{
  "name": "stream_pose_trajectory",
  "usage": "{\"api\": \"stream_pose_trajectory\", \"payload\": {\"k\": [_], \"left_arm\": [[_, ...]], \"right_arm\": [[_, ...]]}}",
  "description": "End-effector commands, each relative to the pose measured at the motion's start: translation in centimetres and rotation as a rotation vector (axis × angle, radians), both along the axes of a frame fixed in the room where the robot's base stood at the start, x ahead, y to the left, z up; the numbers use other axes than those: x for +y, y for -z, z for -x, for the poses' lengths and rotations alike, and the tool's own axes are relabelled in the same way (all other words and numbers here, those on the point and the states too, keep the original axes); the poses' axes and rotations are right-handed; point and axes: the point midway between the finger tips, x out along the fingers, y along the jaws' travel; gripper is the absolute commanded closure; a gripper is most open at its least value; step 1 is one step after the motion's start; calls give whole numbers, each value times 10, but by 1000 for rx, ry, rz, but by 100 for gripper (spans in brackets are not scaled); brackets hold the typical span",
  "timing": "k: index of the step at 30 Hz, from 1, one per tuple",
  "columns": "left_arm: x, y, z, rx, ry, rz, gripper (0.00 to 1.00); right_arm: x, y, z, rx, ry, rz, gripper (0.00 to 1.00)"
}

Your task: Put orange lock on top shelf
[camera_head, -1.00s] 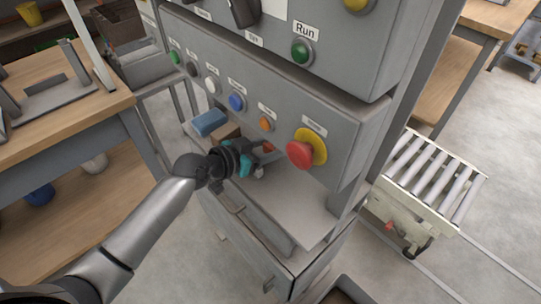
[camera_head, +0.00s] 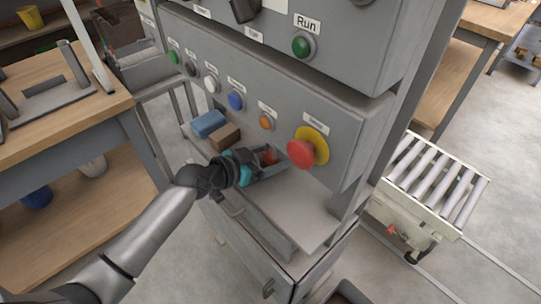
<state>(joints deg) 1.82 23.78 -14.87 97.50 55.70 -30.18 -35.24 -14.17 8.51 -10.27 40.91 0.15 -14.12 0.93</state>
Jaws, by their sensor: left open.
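An orange-red object (camera_head: 269,159), probably the orange lock, shows in small part at the fingers of my left gripper (camera_head: 262,168). My left gripper is open on the machine's lower shelf (camera_head: 305,205), below the control panel. Its fingers partly hide the object, and I cannot tell whether they touch it. My right gripper is not in view. I cannot make out which surface is the top shelf.
A blue block (camera_head: 208,123) and a brown block (camera_head: 225,137) lie on the shelf behind the gripper. A red emergency button (camera_head: 301,153) juts from the panel (camera_head: 340,125) close by on the right. A roller conveyor (camera_head: 430,180) stands at the right.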

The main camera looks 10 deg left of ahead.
Motion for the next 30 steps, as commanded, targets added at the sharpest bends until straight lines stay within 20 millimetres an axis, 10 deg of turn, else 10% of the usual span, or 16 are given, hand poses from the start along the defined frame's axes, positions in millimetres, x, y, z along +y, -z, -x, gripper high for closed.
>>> {"api": "stream_pose_trajectory", "payload": {"k": [9, 30], "left_arm": [[0, -4, 0, 1, 0, 1, 18], [58, -46, 88, 1, 1, -1, 18]], "right_arm": [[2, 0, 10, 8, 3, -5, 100], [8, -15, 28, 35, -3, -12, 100]]}}
